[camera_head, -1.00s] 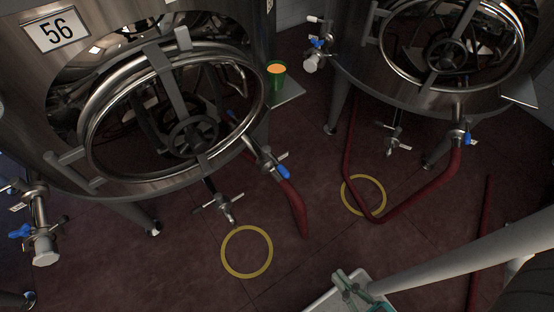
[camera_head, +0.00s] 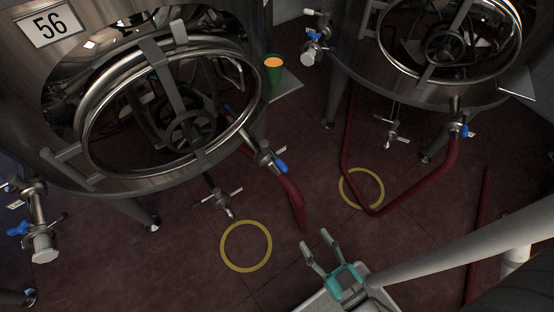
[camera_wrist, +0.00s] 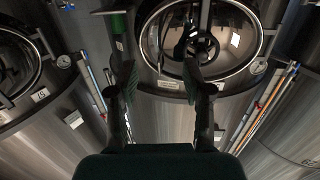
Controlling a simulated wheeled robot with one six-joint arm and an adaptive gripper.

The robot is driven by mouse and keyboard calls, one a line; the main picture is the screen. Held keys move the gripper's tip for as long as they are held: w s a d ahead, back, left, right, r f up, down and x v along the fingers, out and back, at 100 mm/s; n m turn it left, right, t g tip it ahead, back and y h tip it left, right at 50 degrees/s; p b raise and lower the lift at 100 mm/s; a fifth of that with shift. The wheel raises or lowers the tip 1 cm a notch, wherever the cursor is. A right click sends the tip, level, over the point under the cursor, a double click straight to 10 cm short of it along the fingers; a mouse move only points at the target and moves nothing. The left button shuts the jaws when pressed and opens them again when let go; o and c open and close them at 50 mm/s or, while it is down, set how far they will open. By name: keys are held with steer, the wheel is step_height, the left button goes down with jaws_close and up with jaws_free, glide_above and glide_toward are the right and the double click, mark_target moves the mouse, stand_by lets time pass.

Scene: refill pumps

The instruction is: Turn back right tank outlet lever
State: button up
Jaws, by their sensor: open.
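The right tank (camera_head: 400,85) stands at the back right in the head view. Its bottom outlet valve has a blue lever (camera_head: 463,129), with a dark red hose joined below it. Another valve with a blue lever (camera_head: 316,43) sits on this tank's left side. My gripper (camera_head: 315,239) is open and empty, low in front of the tanks and well apart from these levers. In the wrist view my open gripper (camera_wrist: 159,72) points toward a steel tank with a round hatch (camera_wrist: 203,40); I cannot tell which tank it is. No blue lever is clear there.
A red hose (camera_head: 410,196) loops over the floor near yellow rings (camera_head: 246,270). A green cup (camera_head: 273,82) stands between the tanks. Open floor lies between the hoses.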

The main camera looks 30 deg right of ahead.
steer(key=w+d+f+t, duration=0.1)
steer(key=w+d+f, duration=0.15)
steer(key=w, duration=0.35)
steer(key=w+d+f, duration=0.1)
steer(key=w+f, duration=0.2)
steer(key=w, duration=0.2)
steer(key=n+y, duration=0.1)
steer(key=y, duration=0.1)
glide_toward(277, 160)
steer(key=w, duration=0.7)
steer(key=w+f, duration=0.1)
steer(key=w, duration=0.2)
steer(key=shift+w, duration=0.3)
jaws_close()
